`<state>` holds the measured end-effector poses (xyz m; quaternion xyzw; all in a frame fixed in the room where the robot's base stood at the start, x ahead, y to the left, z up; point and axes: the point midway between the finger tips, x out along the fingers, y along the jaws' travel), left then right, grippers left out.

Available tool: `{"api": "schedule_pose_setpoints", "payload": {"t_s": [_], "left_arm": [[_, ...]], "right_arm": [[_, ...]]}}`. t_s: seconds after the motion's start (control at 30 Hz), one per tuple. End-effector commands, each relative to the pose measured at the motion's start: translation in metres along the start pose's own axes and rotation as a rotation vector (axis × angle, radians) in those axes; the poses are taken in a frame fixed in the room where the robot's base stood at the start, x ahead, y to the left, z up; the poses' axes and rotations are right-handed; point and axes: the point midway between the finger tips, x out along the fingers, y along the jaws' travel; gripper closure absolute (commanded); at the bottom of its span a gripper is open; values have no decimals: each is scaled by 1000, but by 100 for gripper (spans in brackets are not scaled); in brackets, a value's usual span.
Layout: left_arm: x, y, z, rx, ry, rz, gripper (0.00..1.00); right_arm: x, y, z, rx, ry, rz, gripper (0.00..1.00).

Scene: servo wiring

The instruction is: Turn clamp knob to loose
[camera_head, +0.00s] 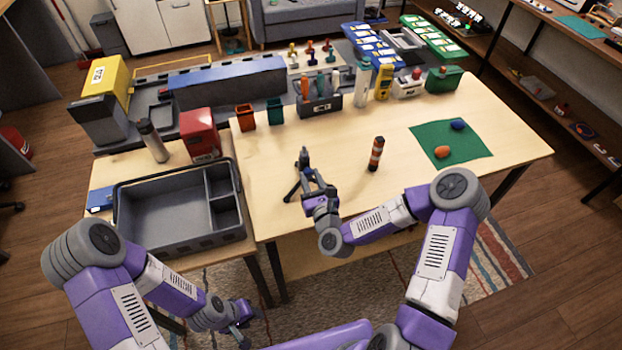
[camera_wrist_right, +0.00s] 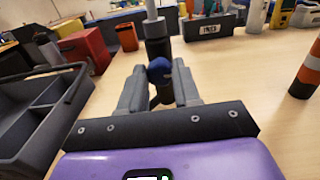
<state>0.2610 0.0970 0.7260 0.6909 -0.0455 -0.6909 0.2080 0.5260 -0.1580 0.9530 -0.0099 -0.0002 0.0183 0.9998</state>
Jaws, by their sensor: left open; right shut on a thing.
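A small dark clamp stand (camera_head: 304,157) stands on the wooden table, left of centre. In the right wrist view its dark post (camera_wrist_right: 157,48) rises just beyond my fingertips. A rounded dark blue clamp knob (camera_wrist_right: 160,69) sits between the fingers in that view. My right gripper (camera_head: 307,181) is at the stand, and it also shows in the right wrist view (camera_wrist_right: 159,82); it is shut on the knob. Which way the knob is turned cannot be told. My left gripper (camera_head: 245,325) is open and low, in front of the table, away from the stand.
A grey divided tray (camera_head: 160,225) lies left of the stand. An orange-and-black striped cylinder (camera_head: 376,153) stands to the right. A green mat (camera_head: 470,150) lies farther right. Bins and tools line the back. The table between stand and mat is mostly clear.

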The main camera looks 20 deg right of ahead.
Motion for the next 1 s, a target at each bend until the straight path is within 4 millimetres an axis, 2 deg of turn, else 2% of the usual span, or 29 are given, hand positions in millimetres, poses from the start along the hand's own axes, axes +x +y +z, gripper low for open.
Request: {"api": "schedule_pose_setpoints", "payload": {"t_s": [0.37, 1.0], "left_arm": [[11, -4, 0, 0, 0, 0, 57], [41, -16, -2, 0, 0, 0, 57]], "right_arm": [[0, 1, -1, -216, -1, 0, 98], [0, 3, -2, -824, -3, 0, 98]]}}
